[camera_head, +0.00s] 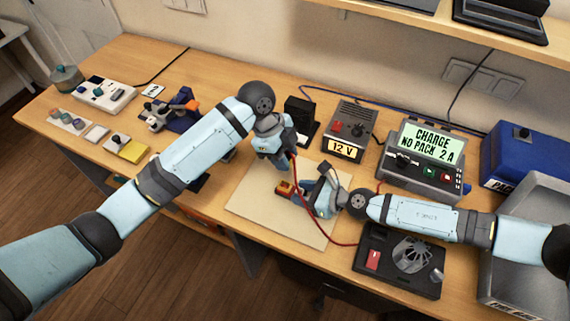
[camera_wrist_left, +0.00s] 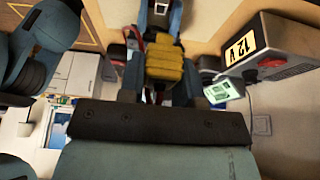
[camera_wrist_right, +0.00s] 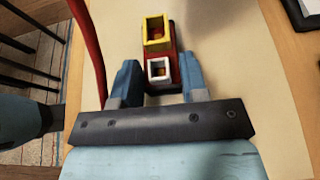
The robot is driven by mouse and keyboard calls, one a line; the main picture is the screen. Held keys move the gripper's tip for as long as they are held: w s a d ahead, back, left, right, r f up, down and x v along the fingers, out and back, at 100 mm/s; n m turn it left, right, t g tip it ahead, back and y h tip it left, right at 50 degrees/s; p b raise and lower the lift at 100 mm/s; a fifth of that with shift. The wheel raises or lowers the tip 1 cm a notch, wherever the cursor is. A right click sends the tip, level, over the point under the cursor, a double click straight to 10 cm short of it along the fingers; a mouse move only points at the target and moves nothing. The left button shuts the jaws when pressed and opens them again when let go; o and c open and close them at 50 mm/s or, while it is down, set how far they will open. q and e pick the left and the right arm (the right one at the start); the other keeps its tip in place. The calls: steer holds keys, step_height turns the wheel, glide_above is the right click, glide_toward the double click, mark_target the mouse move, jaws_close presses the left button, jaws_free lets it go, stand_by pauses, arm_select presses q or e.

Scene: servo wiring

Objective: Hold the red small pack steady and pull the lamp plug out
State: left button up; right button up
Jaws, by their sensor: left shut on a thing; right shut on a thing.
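The red small pack (camera_wrist_right: 177,70) lies on the pale mat (camera_wrist_right: 230,60), between the fingers of my right gripper (camera_wrist_right: 158,88), which is shut on it. Its yellow socket (camera_wrist_right: 156,32) and smaller white socket (camera_wrist_right: 158,70) both look empty. The pack also shows in the head view (camera_head: 286,188). My left gripper (camera_head: 276,165) is above and behind the pack, pointing down. It is shut on a ridged yellow plug (camera_wrist_left: 165,66), which looks apart from the pack. A red lead (camera_wrist_right: 88,45) runs past the pack's left side. The plug is hidden in the head view.
A 12 V box (camera_head: 349,130) stands behind the mat. A black unit with a fan grille (camera_head: 400,262) is at the front right. A blue box (camera_head: 530,150) and grey tray (camera_head: 525,215) are far right.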

steer(key=o, duration=1.1)
steer(key=shift+c, duration=0.2)
steer(key=v, duration=1.2)
